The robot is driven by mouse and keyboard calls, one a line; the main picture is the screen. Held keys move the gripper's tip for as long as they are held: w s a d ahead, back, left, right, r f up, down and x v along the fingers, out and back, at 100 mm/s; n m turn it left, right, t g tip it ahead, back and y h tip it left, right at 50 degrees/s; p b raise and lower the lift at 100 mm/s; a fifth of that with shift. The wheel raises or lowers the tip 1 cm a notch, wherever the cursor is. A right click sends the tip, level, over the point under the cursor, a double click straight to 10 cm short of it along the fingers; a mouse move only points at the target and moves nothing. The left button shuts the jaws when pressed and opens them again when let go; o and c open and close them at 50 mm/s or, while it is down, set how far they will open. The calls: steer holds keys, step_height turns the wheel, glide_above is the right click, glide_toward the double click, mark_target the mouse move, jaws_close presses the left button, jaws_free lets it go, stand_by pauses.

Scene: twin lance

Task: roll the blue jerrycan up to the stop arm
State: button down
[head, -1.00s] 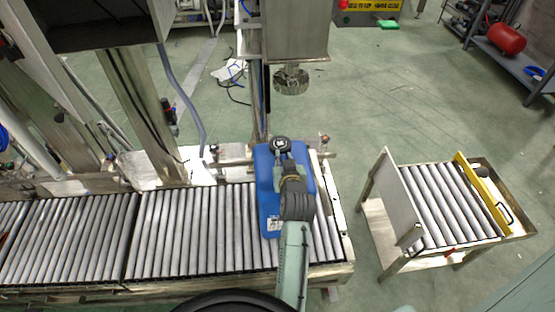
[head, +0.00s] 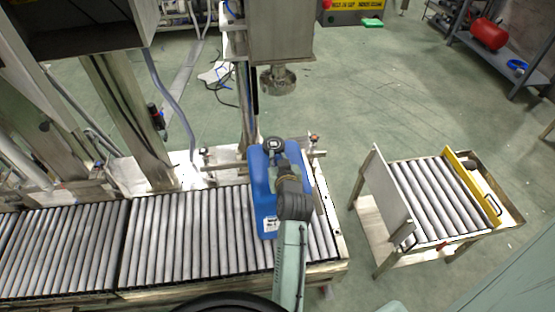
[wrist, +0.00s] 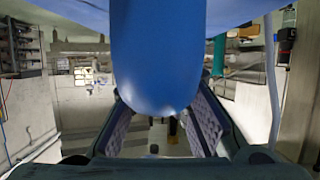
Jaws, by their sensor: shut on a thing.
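The blue jerrycan (head: 264,208) stands upright on the roller conveyor (head: 190,235), near its right end. Its dark cap (head: 273,144) is at the far side. My gripper (head: 283,170) reaches over it from the near side and is shut on its top, apparently at the handle. In the wrist view a blue part of the jerrycan (wrist: 158,60) fills the middle, between the two finger pads. A horizontal metal bar (head: 228,166) runs along the far side of the conveyor, close behind the jerrycan. I cannot tell which part is the stop arm, or whether the jerrycan touches it.
A metal column with a round filling head (head: 278,80) hangs beyond the jerrycan. The rollers left of the jerrycan are clear. A separate roller cart (head: 425,200) with an upright plate and yellow bar stands to the right, across a gap of floor. Shelving (head: 495,60) is far right.

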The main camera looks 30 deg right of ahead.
steer(key=shift+s+d+f, duration=0.25)
steer(key=shift+d, duration=0.2)
steer(key=shift+s+d+f, duration=0.2)
steer(key=shift+d, duration=0.25)
stand_by(0.3)
steer(key=c, duration=1.8)
jaws_free()
steer(key=o, duration=0.8)
steer(key=shift+w+r, duration=0.15)
steer(key=shift+r, duration=0.1)
steer(key=shift+o, duration=0.6)
steer(key=o, duration=0.4)
steer(key=shift+o, duration=0.2)
